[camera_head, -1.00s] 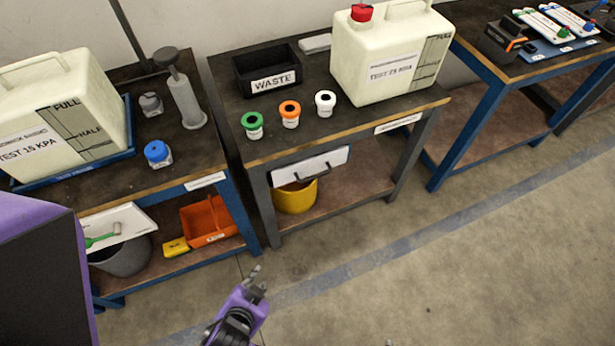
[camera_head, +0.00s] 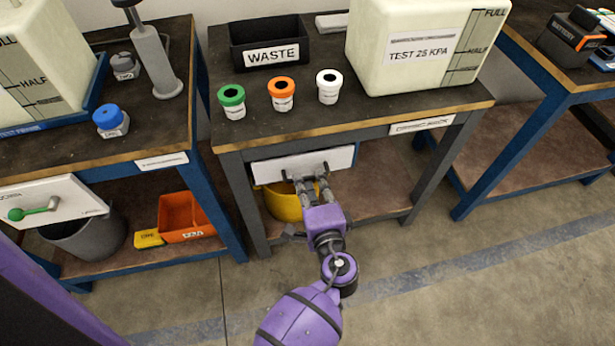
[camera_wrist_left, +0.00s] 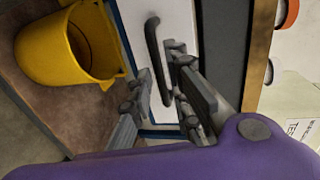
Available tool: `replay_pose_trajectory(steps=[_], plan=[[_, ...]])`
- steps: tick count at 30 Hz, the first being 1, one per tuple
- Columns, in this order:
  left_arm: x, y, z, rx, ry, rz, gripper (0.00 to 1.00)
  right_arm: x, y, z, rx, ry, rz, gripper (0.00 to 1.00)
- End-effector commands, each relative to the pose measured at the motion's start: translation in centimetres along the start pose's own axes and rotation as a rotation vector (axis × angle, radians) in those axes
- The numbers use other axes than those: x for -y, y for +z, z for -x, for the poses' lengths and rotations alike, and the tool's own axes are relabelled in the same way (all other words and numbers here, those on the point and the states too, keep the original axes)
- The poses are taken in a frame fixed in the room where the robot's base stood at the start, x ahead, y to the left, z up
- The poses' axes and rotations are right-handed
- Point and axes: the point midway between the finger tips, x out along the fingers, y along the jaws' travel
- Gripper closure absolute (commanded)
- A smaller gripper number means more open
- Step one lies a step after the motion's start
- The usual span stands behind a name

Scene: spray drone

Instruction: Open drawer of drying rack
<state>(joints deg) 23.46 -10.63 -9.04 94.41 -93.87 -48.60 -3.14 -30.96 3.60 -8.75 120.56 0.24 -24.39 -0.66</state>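The white drawer front (camera_head: 275,169) with a dark bar handle (camera_wrist_left: 153,45) sits under the top of the middle table; it looks shut. My left gripper (camera_head: 314,183) is right in front of the drawer, over the handle. In the left wrist view, its two fingers (camera_wrist_left: 158,75) are spread, with the handle bar between them. I cannot tell whether either finger touches the bar. In the head view the fingers hide part of the handle. My right gripper is in neither view.
A yellow bucket (camera_head: 283,205) stands on the shelf below the drawer. The floor in front is clear.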

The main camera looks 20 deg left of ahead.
Motion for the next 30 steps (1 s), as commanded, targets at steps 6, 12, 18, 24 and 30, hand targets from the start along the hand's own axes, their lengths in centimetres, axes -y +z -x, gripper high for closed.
replay_pose_trajectory(steps=[6,12,18,24,30], plan=[[-0.1,-0.1,-2.5,-0.001,0.001,0.0,0.83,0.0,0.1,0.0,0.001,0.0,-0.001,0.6],[-0.1,0.0,-3.0,-0.001,0.001,0.0,0.83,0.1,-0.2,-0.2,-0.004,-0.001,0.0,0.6],[-0.1,0.0,-3.0,-0.001,0.002,0.0,0.91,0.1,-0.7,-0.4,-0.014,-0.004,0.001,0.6],[-0.1,0.0,-3.0,-0.001,0.002,0.0,1.0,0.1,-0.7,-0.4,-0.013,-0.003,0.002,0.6],[-0.1,0.0,-3.0,-0.001,0.002,0.0,1.0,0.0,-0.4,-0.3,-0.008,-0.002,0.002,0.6]])
